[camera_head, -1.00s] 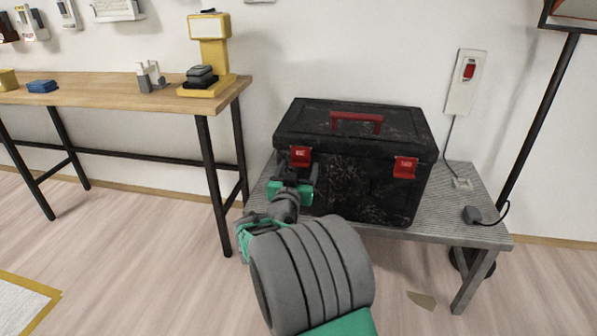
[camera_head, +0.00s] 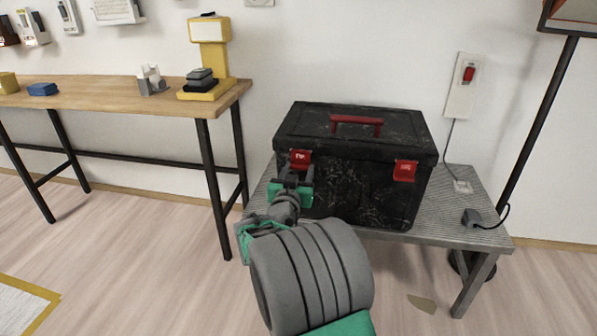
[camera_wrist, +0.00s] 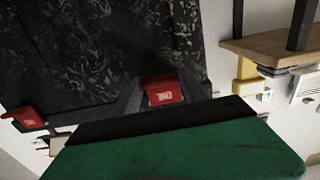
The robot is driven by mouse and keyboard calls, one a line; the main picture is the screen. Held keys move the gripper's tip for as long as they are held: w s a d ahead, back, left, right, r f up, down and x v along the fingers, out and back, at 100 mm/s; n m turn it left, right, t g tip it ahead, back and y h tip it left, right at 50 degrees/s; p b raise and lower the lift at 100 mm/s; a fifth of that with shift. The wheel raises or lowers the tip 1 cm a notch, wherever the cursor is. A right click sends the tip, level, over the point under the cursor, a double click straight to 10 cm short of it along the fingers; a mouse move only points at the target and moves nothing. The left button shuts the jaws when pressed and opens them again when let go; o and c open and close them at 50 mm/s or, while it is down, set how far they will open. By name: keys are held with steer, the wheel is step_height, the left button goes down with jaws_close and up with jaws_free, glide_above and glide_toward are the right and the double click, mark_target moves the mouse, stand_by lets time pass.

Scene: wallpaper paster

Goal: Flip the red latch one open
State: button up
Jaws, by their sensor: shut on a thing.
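A black, scuffed toolbox (camera_head: 360,175) with its lid down sits on a low grey table. It has two red latches on its front. The left red latch (camera_head: 300,157) is at my gripper (camera_head: 294,172); its lower part is partly hidden by the gripper in the head view. In the wrist view this latch (camera_wrist: 163,92) sits between the two dark fingers of my gripper (camera_wrist: 160,98), which are shut on it. The right red latch (camera_head: 405,170) hangs flat against the box front, and it also shows at the left of the wrist view (camera_wrist: 27,118).
A red handle (camera_head: 357,125) is on the lid. The grey table (camera_head: 455,205) has a dark plug device (camera_head: 474,215) at its right. A wooden workbench (camera_head: 110,95) stands at left. A wall switch (camera_head: 462,85) and a dark pole (camera_head: 537,125) are at right.

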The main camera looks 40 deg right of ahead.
mark_target(297, 150)
steer(key=shift+r+p, duration=0.1)
steer(key=shift+p, duration=0.2)
steer(key=shift+c, duration=0.3)
